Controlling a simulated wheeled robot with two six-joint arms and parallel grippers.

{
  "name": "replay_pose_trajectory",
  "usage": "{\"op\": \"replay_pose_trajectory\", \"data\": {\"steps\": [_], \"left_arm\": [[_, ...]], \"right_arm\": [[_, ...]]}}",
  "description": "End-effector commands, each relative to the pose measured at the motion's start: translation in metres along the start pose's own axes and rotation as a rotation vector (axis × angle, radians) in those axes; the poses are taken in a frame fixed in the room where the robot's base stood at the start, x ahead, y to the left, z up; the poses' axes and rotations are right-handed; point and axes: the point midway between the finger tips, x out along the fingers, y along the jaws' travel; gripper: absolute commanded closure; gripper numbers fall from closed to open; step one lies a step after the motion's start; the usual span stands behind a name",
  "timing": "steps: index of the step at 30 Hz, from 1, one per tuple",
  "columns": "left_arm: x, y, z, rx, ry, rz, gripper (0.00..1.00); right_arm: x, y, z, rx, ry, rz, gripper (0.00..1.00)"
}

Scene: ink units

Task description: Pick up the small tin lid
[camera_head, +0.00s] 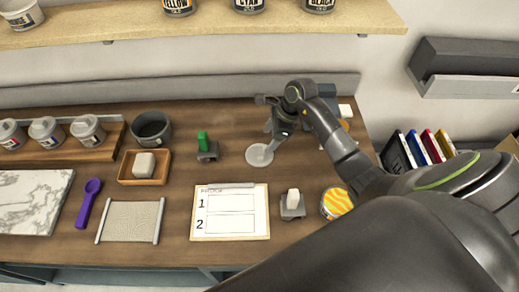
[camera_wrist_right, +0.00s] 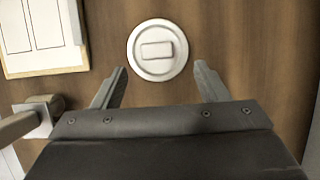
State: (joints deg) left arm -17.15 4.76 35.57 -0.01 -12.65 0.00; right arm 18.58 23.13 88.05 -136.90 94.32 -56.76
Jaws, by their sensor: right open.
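The small tin lid (camera_head: 257,155) is a pale grey disc lying flat on the wooden table. In the right wrist view the lid (camera_wrist_right: 145,66) shows a raised rim and a rounded rectangular knob in its middle. My right gripper (camera_head: 273,139) points down over the lid's right side. In the wrist view its two fingers (camera_wrist_right: 161,70) are apart with nothing between them, and the lid lies just beyond their tips. The height of the fingers above the lid is hard to tell. My left gripper is not in view.
A clipboard (camera_head: 230,225) with numbered boxes lies in front of the lid. A stamp with a green handle (camera_head: 203,142) stands to its left, and a white-topped one (camera_head: 293,200) to the front right. A striped round tin (camera_head: 337,203) is near my right arm. Bare table surrounds the lid.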

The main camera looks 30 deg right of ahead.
Motion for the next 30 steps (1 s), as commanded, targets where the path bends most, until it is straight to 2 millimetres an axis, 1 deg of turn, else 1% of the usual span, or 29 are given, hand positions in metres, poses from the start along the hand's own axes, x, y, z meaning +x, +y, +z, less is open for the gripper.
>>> {"op": "replay_pose_trajectory", "data": {"steps": [1,3,8,11,15,18,21,24,30], "left_arm": [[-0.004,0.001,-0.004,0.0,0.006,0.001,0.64],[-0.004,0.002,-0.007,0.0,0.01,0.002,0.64],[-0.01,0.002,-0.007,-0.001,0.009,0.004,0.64],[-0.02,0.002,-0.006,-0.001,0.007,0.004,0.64],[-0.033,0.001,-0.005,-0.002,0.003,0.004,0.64],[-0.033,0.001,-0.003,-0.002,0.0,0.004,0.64],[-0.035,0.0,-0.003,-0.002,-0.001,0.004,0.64],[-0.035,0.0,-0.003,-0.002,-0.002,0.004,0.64],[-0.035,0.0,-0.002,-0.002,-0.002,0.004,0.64]], "right_arm": [[0.004,0.001,0.001,0.002,-0.001,0.003,0.33],[0.009,0.001,0.001,0.001,-0.001,0.002,0.33],[0.015,0.001,0.001,0.002,0.0,0.002,0.33],[0.024,0.003,0.003,0.003,0.0,0.005,0.33],[0.04,0.005,0.005,0.002,0.0,0.004,0.33],[0.053,0.004,0.004,0.002,-0.001,0.003,0.33],[0.06,0.003,0.003,0.0,0.0,0.001,0.33],[0.064,0.004,0.003,0.0,0.001,0.001,0.33],[0.064,0.003,0.002,0.0,0.0,0.0,0.33]]}}
